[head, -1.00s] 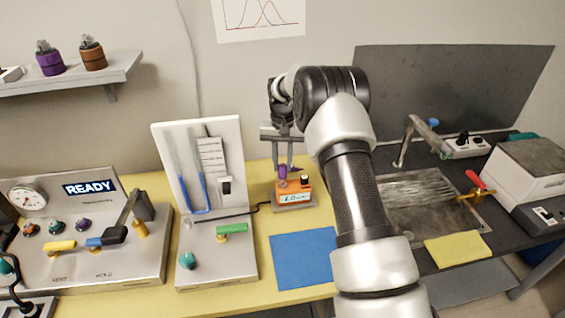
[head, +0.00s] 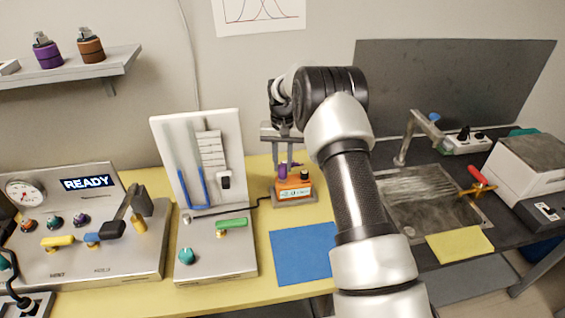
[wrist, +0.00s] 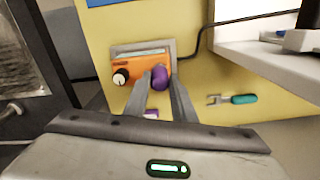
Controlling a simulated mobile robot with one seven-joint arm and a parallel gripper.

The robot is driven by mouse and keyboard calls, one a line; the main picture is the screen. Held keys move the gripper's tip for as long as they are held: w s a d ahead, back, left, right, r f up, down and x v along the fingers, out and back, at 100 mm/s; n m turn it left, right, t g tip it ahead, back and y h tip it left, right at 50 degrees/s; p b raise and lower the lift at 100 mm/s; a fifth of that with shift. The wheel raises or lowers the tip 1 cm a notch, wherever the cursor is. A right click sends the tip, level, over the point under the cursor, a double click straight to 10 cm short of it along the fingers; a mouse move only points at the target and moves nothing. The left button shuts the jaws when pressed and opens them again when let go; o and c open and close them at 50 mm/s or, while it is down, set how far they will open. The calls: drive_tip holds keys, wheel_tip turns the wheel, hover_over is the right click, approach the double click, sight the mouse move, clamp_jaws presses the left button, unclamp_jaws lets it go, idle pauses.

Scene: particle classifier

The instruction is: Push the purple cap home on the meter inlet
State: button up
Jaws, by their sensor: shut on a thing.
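The orange meter (head: 296,190) sits on a small grey base on the yellow bench, with a lit display and a dark knob on top. The purple cap (head: 283,172) is upright at the meter's left end in the head view. My gripper (head: 284,163) points down from above and is shut on the cap. In the wrist view, the cap (wrist: 160,78) is between my fingertips beside the orange meter (wrist: 127,66). The inlet is hidden by the cap and fingers, so I cannot tell how deeply the cap is seated.
A manometer panel (head: 197,135) stands left of the meter, with a dark cable between them. A blue mat (head: 304,254) lies in front. A sink (head: 430,205) is to the right.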

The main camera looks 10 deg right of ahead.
sight(282, 166)
drive_tip(key=shift+f, duration=0.4)
drive_tip(key=o, duration=1.1)
wheel_tip(282, 166, up, 17)
drive_tip(key=shift+r, duration=0.2)
